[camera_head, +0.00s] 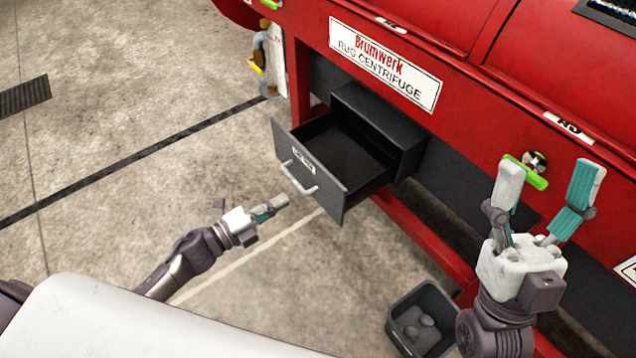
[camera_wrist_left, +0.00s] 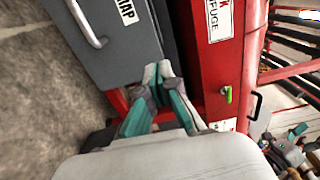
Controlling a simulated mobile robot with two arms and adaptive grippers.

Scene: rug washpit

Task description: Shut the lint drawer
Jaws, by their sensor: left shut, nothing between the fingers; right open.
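The dark grey lint drawer (camera_head: 318,178) stands pulled out of its housing (camera_head: 405,125) under the red rug centrifuge (camera_head: 470,110). Its front has a pale bar handle (camera_head: 298,178) and a small label, and its inside looks empty. In the left wrist view the drawer front (camera_wrist_left: 125,60) and its handle (camera_wrist_left: 85,25) are at the upper left. My left gripper (camera_head: 285,200) is shut and empty, in front of the drawer and below the handle in the head view, seemingly apart from it. My right gripper (camera_head: 548,172) is open and empty, before the machine's right part.
A dark bin (camera_head: 422,318) with a few roundish lumps stands on the floor below the drawer, beside a red leg. A green-handled valve (camera_head: 526,172) is behind my right gripper. Concrete floor left of the drawer is free.

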